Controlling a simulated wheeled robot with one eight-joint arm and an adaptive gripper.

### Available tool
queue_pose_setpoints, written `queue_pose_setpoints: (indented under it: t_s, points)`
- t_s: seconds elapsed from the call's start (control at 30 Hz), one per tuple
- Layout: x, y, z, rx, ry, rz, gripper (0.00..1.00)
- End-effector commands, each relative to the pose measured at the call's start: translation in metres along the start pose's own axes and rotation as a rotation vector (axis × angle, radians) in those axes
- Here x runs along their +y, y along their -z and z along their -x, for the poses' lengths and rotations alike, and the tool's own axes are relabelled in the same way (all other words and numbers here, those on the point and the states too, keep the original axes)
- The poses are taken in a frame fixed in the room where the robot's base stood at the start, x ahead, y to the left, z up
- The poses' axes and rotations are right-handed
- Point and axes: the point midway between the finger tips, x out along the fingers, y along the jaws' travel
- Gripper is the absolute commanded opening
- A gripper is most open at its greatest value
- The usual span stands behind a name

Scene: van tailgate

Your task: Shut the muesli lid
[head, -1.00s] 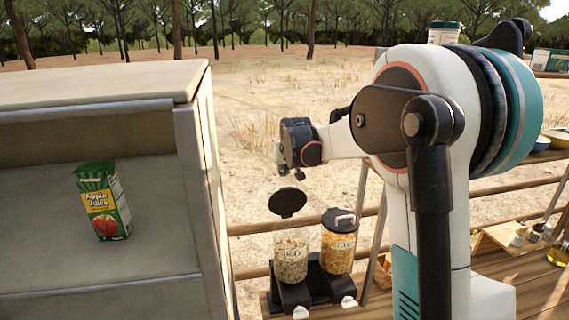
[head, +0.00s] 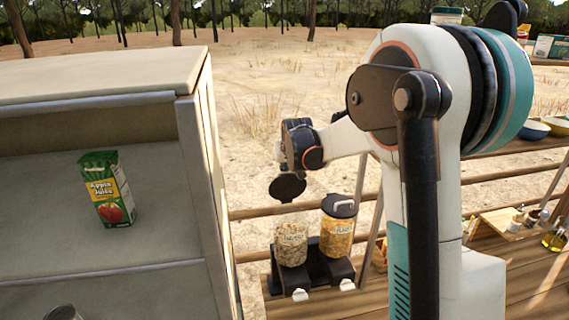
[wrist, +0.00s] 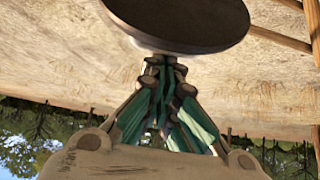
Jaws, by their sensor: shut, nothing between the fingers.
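The muesli dispenser (head: 291,246) is the left clear jar, filled with a pale flaky mix, on a black stand. Its round black lid (head: 287,187) stands open, tilted up above the jar. In the wrist view the lid (wrist: 185,22) is a dark disc at the top edge, just beyond the fingertips. My gripper (wrist: 172,68) is shut and empty, its teal-sided fingers together. In the head view it is just above and behind the lid, its fingertips mostly hidden. I cannot tell whether they touch the lid.
A second dispenser (head: 337,228) with orange flakes and a closed black lid stands right beside the jar. A grey cabinet (head: 191,160) holding an apple juice carton (head: 106,189) is on the left. Wooden rails (head: 255,213) run behind the dispensers.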

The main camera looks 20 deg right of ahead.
Motion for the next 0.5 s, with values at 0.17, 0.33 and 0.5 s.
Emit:
queue_pose_setpoints:
  t_s: [0.17, 0.33, 0.5]
  points:
    - [0.0, -0.001, 0.0, 0.007, 0.0, 0.0, 0.0]
    - [0.0, -0.006, 0.003, 0.045, 0.001, -0.001, 0.0]
    - [0.001, -0.014, 0.01, 0.111, 0.002, -0.002, 0.0]
